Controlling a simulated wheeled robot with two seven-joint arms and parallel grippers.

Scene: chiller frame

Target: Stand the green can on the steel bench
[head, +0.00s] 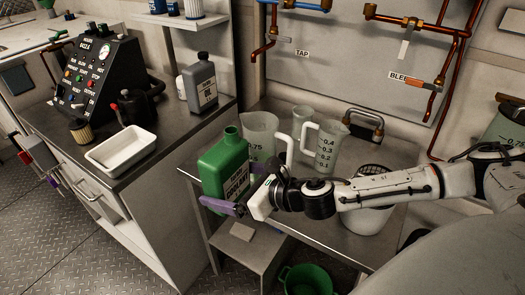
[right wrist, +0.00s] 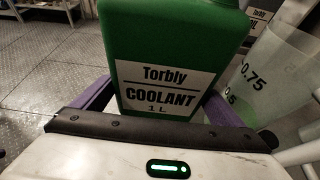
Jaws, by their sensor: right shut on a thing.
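The green can (head: 222,168), labelled "Torbly COOLANT 1 L", is upright. It also fills the upper middle of the right wrist view (right wrist: 165,35). My right gripper (head: 232,205) is shut on it, with a purple finger on each side of its body. The can is in front of the left end of the steel bench (head: 345,238). I cannot tell whether its base touches anything. My left gripper is in neither view.
Left is a counter with a white tray (head: 122,150) and a grey bottle (head: 201,85). Below are a step (head: 250,250) and a green bucket (head: 306,281). Pipes line the back panel.

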